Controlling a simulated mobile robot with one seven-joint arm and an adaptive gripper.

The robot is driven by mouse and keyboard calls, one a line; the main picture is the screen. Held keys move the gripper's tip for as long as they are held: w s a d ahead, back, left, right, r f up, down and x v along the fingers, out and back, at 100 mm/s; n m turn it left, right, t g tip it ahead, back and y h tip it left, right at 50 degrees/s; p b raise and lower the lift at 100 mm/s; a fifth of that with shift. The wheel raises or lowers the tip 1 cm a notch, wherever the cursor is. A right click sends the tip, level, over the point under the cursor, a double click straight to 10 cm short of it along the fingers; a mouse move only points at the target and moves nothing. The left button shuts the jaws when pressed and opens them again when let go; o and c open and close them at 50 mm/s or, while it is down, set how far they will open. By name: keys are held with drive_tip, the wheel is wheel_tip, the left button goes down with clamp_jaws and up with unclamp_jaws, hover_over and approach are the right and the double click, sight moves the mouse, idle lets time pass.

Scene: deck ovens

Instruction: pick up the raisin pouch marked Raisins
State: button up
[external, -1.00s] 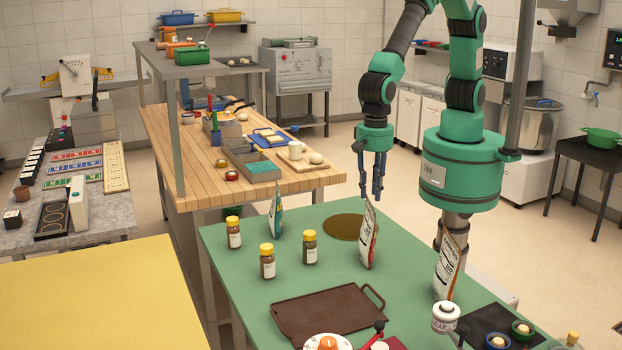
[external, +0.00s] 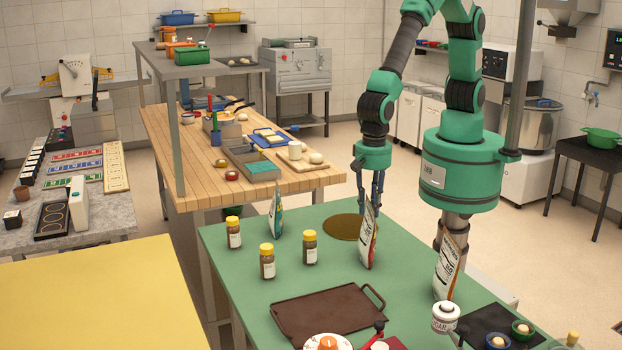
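Three upright pouches stand on the green table (external: 240,262): a teal one (external: 276,214), a white one with a red edge (external: 367,243) and a white one with an orange edge (external: 447,268). Their lettering is too small to tell which is marked Raisins. My gripper (external: 371,206) points down at the top of the red-edged pouch, its fingers apart. The pouch top overlaps the fingers in the picture, partly hiding them. I cannot tell whether they touch it.
Several yellow-lidded jars (external: 267,262) stand left of the red-edged pouch. A brown tray (external: 322,312) lies in front, and a round brown mat (external: 342,227) lies behind. A white sugar jar (external: 445,317) stands by the orange-edged pouch.

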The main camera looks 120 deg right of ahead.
clamp_jaws()
drive_tip(key=shift+r, duration=0.15)
idle(0.4)
drive_tip(key=shift+r, duration=0.45)
drive_tip(key=shift+s+d+r, duration=0.1)
drive_tip(key=shift+s+r, duration=0.1)
drive_tip(key=shift+r, duration=0.45)
drive_tip(key=shift+s+d+r, duration=0.1)
drive_tip(key=shift+s+r, duration=0.05)
drive_tip(key=shift+r, duration=0.45)
drive_tip(key=s+d, duration=0.3)
drive_tip(key=s, duration=0.4)
drive_tip(key=s+d+r, duration=0.1)
drive_tip(key=s+d, duration=0.2)
drive_tip(key=s, duration=0.4)
drive_tip(key=shift+r, duration=0.15)
